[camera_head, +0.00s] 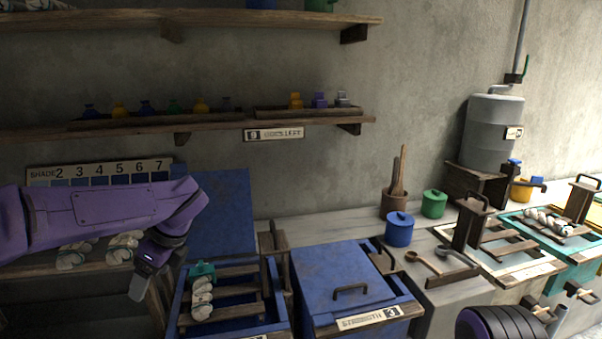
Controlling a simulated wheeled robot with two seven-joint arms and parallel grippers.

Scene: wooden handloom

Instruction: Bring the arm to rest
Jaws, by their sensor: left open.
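My left arm (110,212), purple, reaches in from the left edge and bends down at its wrist. My left gripper (138,287) hangs at the end of it, pointing down, open, with nothing seen between its fingers. It is just left of an open blue vat (240,318) in the picture; I cannot tell how far apart they are. A pale twisted skein (202,298) under a teal holder (202,270) lies over that vat's wooden slats. My right gripper is not in view.
A lidded blue vat (345,280) stands right of the open one. Blue (399,232) and green (434,205) pots stand on the counter behind. Pale skeins (122,248) lie below the shade board (100,170), under my arm. A shelf (200,125) of small bottles runs above.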

